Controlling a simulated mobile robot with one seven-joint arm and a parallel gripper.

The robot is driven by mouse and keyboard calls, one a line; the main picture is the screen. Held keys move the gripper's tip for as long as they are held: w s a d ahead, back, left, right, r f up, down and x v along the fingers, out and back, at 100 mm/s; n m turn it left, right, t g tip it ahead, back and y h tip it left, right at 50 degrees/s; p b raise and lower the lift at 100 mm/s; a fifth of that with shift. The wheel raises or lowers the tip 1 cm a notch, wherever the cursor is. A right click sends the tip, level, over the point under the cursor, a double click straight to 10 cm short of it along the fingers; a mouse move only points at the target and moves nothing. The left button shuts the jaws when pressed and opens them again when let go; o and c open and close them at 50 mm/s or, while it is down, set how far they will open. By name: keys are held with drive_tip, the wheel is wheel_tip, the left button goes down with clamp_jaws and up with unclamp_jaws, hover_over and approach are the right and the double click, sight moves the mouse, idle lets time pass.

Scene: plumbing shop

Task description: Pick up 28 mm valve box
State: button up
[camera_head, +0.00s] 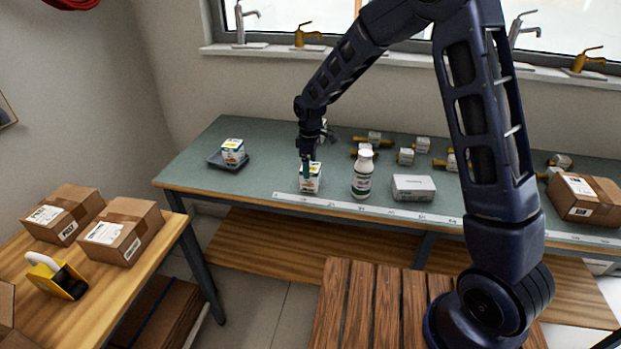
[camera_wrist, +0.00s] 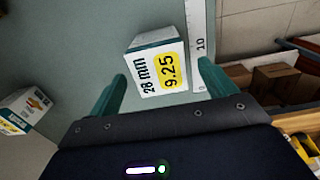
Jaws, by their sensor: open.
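The 28 mm valve box (camera_wrist: 158,68) is white, with "28 mm" and a yellow "9.25" patch on the face toward the wrist camera. In the head view the small box under my gripper (camera_head: 311,184) stands near the front edge of the green bench, beside the ruler strip. My gripper (camera_head: 306,163) points down at it. In the wrist view my gripper (camera_wrist: 160,85) is open, with one green finger on each side of the box's near face. A gap shows at both sides. The fingertips partly hide the box in the head view.
Another small box (camera_head: 233,151) sits on a dark pad (camera_head: 229,164) at left. Brass valves and small boxes line the back. The bench (camera_head: 262,168) is clear left of my gripper.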

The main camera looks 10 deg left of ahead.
sight(311, 176)
drive_tip(key=shift+d+f, duration=0.1)
drive_tip(key=shift+f, duration=2.85)
drive_tip(key=shift+c, duration=0.4)
drive_tip(key=c, duration=1.3)
drive_tip(key=shift+w+r, duration=0.1)
drive_tip(key=shift+r, duration=0.05)
